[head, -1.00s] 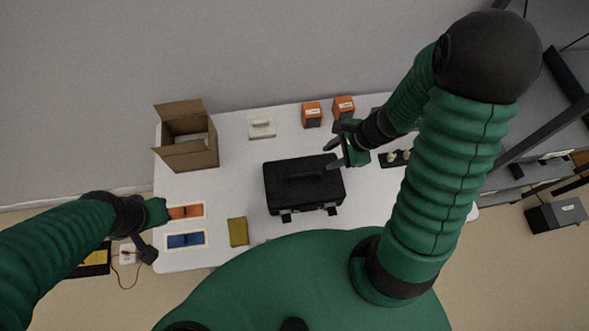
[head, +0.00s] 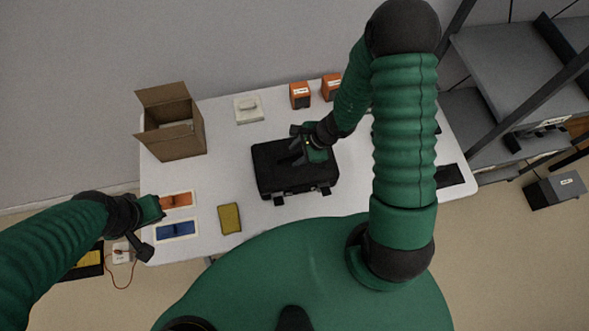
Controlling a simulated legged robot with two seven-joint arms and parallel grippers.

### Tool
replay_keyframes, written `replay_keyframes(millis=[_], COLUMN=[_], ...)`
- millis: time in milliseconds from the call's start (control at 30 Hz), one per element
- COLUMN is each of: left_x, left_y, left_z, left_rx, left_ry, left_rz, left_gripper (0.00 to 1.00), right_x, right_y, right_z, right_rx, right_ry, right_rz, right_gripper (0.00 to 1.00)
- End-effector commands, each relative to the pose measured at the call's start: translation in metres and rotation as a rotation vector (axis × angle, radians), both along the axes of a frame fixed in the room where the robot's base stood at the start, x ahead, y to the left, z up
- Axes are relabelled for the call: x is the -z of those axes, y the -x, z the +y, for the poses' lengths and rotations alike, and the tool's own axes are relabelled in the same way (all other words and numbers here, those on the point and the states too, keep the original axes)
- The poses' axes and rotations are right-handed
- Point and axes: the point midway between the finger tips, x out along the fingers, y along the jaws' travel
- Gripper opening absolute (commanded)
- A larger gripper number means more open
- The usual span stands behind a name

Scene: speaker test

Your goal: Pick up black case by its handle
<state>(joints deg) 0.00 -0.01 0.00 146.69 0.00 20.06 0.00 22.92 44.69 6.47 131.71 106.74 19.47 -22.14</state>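The black case (head: 275,180) lies on the white table, its latches toward me. Its handle on top is mostly hidden by my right gripper. My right gripper (head: 297,146) is over the far right part of the case's top, fingers pointing left, and looks open. I cannot tell whether its fingers touch the handle. My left gripper (head: 148,232) is at the table's left edge, away from the case, near the blue and orange items. Its fingers look spread, with nothing seen between them.
The white table (head: 228,173) holds an open cardboard box (head: 178,145), a white box (head: 248,110), two orange boxes (head: 300,96), an orange tray (head: 177,200), a blue tray (head: 176,230) and a yellow pad (head: 230,218). Grey shelving (head: 520,70) stands at the right.

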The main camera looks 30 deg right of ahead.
Motion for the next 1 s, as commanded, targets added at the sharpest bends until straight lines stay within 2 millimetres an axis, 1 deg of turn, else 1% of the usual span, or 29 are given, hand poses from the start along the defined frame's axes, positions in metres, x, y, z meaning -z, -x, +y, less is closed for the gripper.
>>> replay_keyframes(millis=[100, 133, 400, 1000], left_x=[-0.0005, -0.0005, -0.0006, -0.0004], left_y=[-0.0001, -0.0001, -0.0002, -0.0001], left_z=[0.0, 0.0, 0.0, 0.0], left_rx=[0.0, 0.0, 0.0, 0.0], left_ry=[0.0, 0.0, 0.0, 0.0], left_rz=[0.0, 0.0, 0.0, 0.0], left_gripper=[0.0, 0.0, 0.0, 0.0], right_x=[-0.0006, -0.0007, -0.0013, -0.0012], right_y=[-0.0003, -0.0002, 0.0001, 0.0002], right_z=[-0.0001, -0.0001, -0.0004, -0.0001], right_rx=[0.0, 0.0, 0.0, 0.0], right_ry=[0.0, 0.0, 0.0, -0.001], right_rz=[0.0, 0.0, -0.001, 0.0], right_gripper=[0.38, 0.35, 0.0, 0.0])
